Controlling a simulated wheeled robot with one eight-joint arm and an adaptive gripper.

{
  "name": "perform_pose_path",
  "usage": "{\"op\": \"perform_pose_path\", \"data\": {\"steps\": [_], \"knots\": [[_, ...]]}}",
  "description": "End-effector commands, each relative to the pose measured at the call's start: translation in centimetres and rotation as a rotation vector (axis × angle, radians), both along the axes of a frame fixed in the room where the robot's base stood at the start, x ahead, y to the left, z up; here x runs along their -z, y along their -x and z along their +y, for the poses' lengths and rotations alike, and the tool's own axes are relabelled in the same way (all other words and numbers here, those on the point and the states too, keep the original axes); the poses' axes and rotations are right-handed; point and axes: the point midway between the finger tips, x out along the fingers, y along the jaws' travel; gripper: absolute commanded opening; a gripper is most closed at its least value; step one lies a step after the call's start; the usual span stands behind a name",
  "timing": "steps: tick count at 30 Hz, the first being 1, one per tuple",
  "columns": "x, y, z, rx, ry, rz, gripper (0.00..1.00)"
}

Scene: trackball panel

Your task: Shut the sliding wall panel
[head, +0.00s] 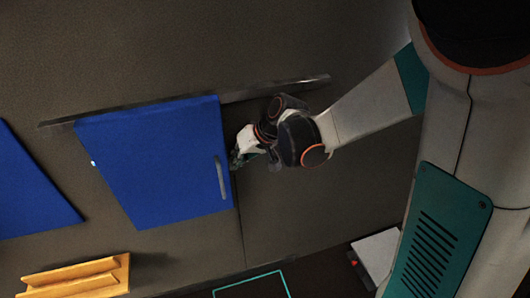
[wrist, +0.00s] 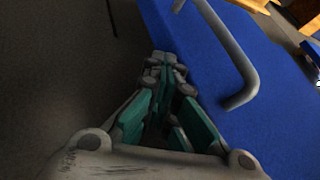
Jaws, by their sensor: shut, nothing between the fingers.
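The sliding panel (head: 150,160) is a blue slab on the dark wall, under a long thin rail (head: 285,88). A grey bar handle (head: 220,178) stands upright near its right edge. My gripper (head: 235,160) is at the panel's right edge, just right of the handle, with fingers shut and empty. In the wrist view the closed fingertips (wrist: 162,62) point along the blue panel's edge (wrist: 270,110). The grey handle (wrist: 232,55) is to their right, not between them. Whether the fingertips touch the panel edge is unclear.
Another blue surface (head: 30,195) is at the far left. A wooden ledge (head: 75,277) is below the panel at left. A pale box (head: 378,255) with a red spot stands at lower right, near my arm. A teal outline (head: 250,284) marks the bottom.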

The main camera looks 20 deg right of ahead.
Motion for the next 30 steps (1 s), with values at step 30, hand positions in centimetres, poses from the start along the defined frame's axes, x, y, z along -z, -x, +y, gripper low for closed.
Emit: {"op": "perform_pose_path", "data": {"steps": [30], "knots": [[0.0, 0.1, 7.0, -0.001, -0.002, 0.0, 0.0]]}}
